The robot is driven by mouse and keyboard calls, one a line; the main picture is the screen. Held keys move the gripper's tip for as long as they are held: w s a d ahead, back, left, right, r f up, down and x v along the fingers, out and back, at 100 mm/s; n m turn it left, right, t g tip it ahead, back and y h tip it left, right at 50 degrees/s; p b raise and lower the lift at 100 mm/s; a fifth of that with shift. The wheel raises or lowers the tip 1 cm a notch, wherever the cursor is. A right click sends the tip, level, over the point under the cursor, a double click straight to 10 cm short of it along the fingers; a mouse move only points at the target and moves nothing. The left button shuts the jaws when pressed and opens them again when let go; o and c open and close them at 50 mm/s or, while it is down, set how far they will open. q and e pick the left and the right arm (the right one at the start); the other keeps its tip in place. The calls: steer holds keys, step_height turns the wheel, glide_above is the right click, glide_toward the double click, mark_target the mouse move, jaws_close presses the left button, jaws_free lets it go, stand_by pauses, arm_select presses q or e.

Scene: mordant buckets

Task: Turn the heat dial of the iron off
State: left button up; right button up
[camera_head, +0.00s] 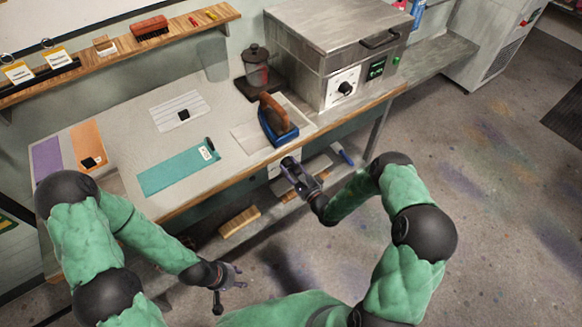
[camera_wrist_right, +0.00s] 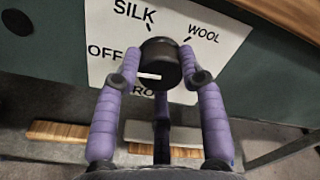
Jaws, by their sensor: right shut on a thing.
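The iron (camera_head: 277,120), blue with a brown handle, sits at the front of the workbench. Its heat dial (camera_wrist_right: 160,58) is a black round knob on a white plate (camera_wrist_right: 106,62) on the bench's front face. The plate shows SILK, WOOL and OFF; another label below is partly hidden. A white mark shows on the knob's lower left side; I cannot tell exactly which label it points at. My right gripper (camera_head: 291,168) is shut on the knob, one finger on each side in the right wrist view. My left gripper (camera_head: 229,287) is open and empty, low before the bench.
A metal box (camera_head: 330,40) with its own black dial (camera_head: 345,88) stands right of the iron. A teal cloth (camera_head: 178,168) and other swatches lie on the workbench (camera_head: 125,120). A wooden block (camera_head: 239,221) lies below.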

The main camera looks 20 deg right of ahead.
steer(key=shift+w+r+n, duration=0.1)
steer(key=shift+r+n, duration=0.1)
steer(key=shift+n, duration=0.9)
steer(key=shift+a, duration=0.1)
steer(key=o, duration=1.1)
steer(key=shift+o, duration=0.2)
steer(key=shift+a, duration=0.1)
steer(key=shift+f, duration=0.1)
steer(key=shift+s, duration=0.2)
steer(key=v, duration=1.1)
steer(key=shift+s+d, duration=0.25)
steer(key=shift+s, duration=0.05)
